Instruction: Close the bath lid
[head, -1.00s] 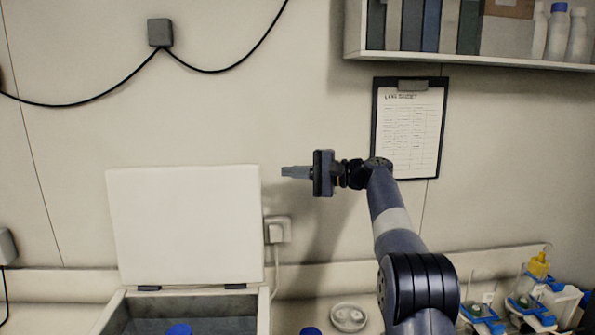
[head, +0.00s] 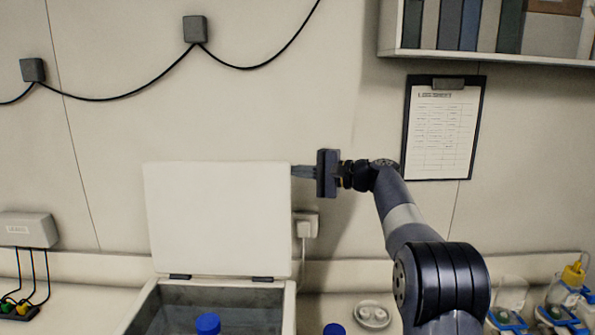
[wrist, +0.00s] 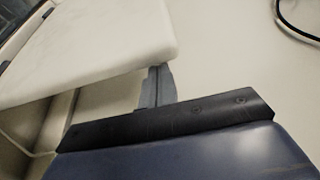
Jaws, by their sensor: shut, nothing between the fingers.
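The bath lid (head: 218,220) is a white panel standing open, upright on two dark hinges at the back of the bath (head: 290,312). In the wrist view the lid (wrist: 105,45) fills the upper left, its corner just beyond my fingers. My gripper (head: 297,172) is shut and empty at the lid's upper right edge, with its fingers pointing left. In the wrist view its fingertips (wrist: 156,72) are close to the lid's edge; I cannot tell whether they touch it. The bath is open, with a blue-capped bottle (head: 208,324) inside.
A second blue cap (head: 334,329) and a round dish (head: 372,315) are right of the bath. A clipboard (head: 443,128) and a shelf (head: 480,57) are at the right.

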